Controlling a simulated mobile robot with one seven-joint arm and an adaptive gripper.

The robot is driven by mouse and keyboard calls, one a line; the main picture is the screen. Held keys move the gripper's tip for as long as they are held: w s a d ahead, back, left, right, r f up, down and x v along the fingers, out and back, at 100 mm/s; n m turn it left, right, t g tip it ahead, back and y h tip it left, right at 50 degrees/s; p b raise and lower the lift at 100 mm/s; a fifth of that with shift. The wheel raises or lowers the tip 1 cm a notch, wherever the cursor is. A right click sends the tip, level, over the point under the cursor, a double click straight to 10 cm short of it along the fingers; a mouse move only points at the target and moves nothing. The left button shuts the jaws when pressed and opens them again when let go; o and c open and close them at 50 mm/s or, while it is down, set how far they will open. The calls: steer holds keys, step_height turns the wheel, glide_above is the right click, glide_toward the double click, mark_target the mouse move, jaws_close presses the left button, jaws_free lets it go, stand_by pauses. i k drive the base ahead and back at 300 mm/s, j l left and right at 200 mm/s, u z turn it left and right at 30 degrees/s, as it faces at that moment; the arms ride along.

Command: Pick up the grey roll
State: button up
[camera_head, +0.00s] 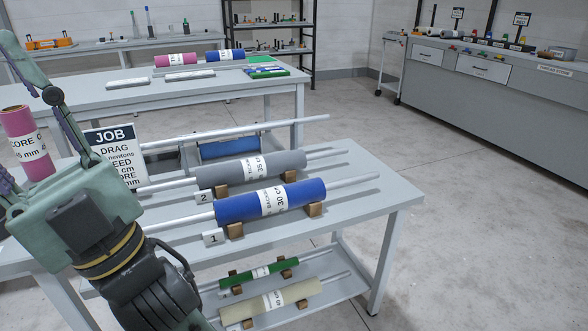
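The grey roll (222,170) lies on wooden blocks on the near table (377,205), at the tag "2". It has a white label near its right end, and a metal bar sticks out at each end. A blue roll (238,207) lies parallel in front of it at the tag "1", close by and covering part of its blocks. My gripper (80,215) is at the left, nearer the camera and left of the grey roll. Its fingers run up and left, and their tips are cut off by the picture edge, so its opening is unclear.
A JOB sign (112,148) and a pink roll (30,150) stand left of the grey roll. A long metal bar (250,131) runs behind it. Green (258,272) and cream (268,303) rolls lie on the lower shelf. The floor (480,230) to the right is clear.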

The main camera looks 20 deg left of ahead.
mark_target(249, 169)
steer(key=j+z, duration=0.25)
steer(key=j, duration=0.15)
steer(key=k+j+z, duration=0.1)
steer(key=j+z, duration=0.15)
steer(key=j, duration=0.15)
steer(key=k+j, duration=0.1)
steer(key=j, duration=0.45)
steer(key=k+j, duration=0.1)
steer(key=j, duration=0.45)
steer(key=i, duration=0.95)
